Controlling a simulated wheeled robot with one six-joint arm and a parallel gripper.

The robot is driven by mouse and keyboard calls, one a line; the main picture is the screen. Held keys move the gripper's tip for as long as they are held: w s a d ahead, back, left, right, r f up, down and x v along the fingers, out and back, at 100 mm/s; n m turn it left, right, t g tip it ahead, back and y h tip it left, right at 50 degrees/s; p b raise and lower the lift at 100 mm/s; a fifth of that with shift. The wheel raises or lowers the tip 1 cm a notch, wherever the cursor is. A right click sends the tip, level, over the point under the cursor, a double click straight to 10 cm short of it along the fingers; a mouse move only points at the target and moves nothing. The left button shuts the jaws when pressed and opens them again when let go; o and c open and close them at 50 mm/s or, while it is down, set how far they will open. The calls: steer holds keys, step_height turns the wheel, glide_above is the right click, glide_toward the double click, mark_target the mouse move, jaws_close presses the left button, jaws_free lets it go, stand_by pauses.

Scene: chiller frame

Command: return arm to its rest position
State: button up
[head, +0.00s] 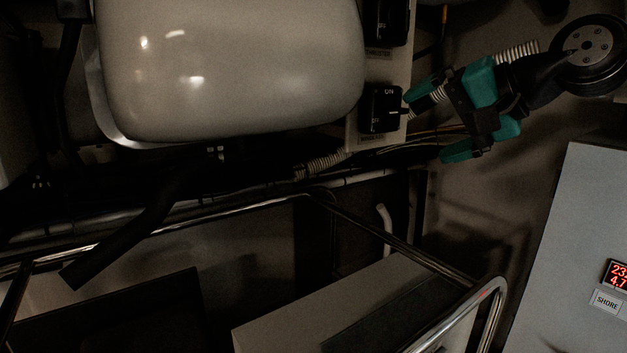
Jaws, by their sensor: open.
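My gripper (424,128) is at the upper right of the head view, with green jaws spread apart and nothing between them. It points left, towards a pale panel (350,136) with black rotary switches. The lower switch (381,108), marked ON, is close to the left of the upper jaw; I cannot tell whether they touch. My wrist and dark arm links run from the gripper to the upper right corner.
A large cream rounded tank (230,65) fills the upper left. Corrugated conduit (322,165) and thin cables run below the panel. A chrome rail (395,243) crosses the lower part. A grey box (580,230) with a red display (617,274) stands at right.

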steer(key=s+a+f+n+g, duration=0.1)
steer(key=s+f+n, duration=0.1)
steer(key=s+f, duration=0.2)
steer(key=s+a+f+n+g+h+b, duration=0.1)
steer(key=s+a+f+n+g, duration=0.1)
steer(key=s+f, duration=0.2)
steer(key=s+a+f+n+g+h+b, duration=0.1)
steer(key=s+f+n+g, duration=0.1)
steer(key=s+f, duration=0.2)
steer(key=shift+s+a+f+n, duration=0.15)
steer(key=shift+s+f, duration=0.05)
steer(key=shift+f, duration=0.4)
steer(key=shift+s+a+f+n, duration=0.1)
steer(key=shift+s+f+n, duration=0.05)
steer(key=shift+f, duration=0.45)
steer(key=s+d+f+n+g+h+b, duration=0.1)
steer(key=s+f+n+g+h, duration=0.1)
steer(key=s+f+n, duration=0.3)
steer(key=s+f+g, duration=0.1)
steer(key=s+f, duration=0.2)
steer(key=s, duration=0.3)
steer(key=shift+d+f+g, duration=0.2)
steer(key=shift+g, duration=0.2)
